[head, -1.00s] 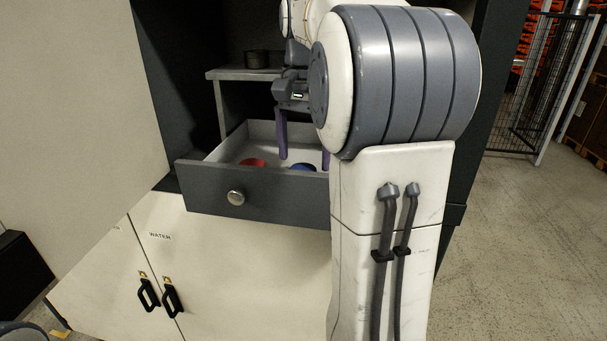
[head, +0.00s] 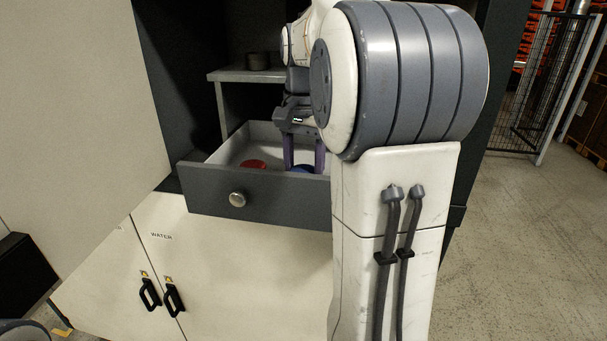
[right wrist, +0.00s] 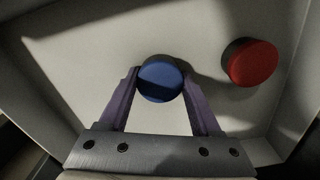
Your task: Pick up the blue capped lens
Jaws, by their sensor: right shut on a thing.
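The blue capped lens (right wrist: 160,78) is a round blue-topped piece in the open drawer, between the fingers of my right gripper (right wrist: 161,84). In the head view the lens (head: 303,169) shows only in part, low between the fingers and behind the drawer front. My right gripper (head: 304,166) points down into the drawer and is shut on the lens, with a purple finger on each side. I cannot tell whether the lens touches the drawer floor. My left gripper is not in view.
A red capped piece (right wrist: 251,63) lies in the drawer beside the lens, apart from the gripper. The drawer front (head: 260,196) and side walls surround both. A shelf (head: 245,76) with a dark round object (head: 258,60) stands behind. A large pale panel (head: 70,100) fills the left.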

